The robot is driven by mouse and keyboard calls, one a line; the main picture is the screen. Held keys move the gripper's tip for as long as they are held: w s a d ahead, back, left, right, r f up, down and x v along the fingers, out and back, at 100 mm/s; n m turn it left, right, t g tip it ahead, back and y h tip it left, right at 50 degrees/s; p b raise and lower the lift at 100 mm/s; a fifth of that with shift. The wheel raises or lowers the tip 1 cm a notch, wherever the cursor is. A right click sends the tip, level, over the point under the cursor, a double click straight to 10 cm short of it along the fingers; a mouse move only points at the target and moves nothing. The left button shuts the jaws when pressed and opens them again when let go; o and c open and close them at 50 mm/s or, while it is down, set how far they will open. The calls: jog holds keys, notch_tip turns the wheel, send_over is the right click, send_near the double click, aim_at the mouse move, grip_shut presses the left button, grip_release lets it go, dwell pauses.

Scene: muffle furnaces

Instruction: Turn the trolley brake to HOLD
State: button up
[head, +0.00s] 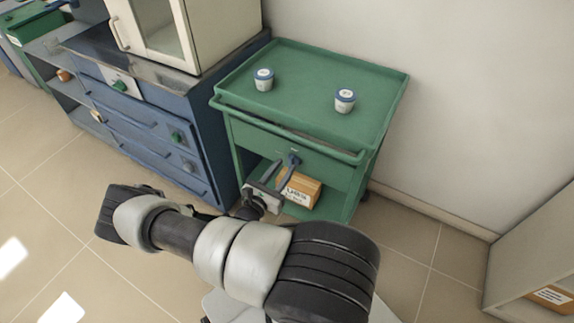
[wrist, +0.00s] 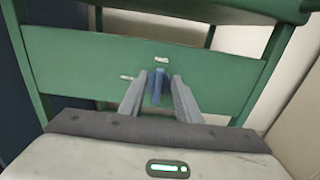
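The green trolley (head: 250,128) stands against the wall, its front panel facing me. The brake is a small blue handle on that panel; it shows in the head view (head: 294,158) and in the wrist view (wrist: 157,86). In the wrist view the handle looks upright. One small pale label (wrist: 161,60) is above it and another (wrist: 126,77) is to its left; neither can be read. My gripper (wrist: 159,78) is open, with one finger on each side of the handle and gaps showing. Whether either finger touches the handle cannot be told. My gripper also shows in the head view (head: 286,168).
Two white jars with blue bands (head: 264,79) (head: 345,100) stand on the trolley's top. A cardboard box (head: 300,188) sits on the lower shelf. A push bar (head: 290,130) crosses above the panel. A blue cabinet (head: 208,150) stands close on the left.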

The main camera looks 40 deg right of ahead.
aim_at(292, 162)
jog(key=shift+x, duration=1.3)
grip_shut()
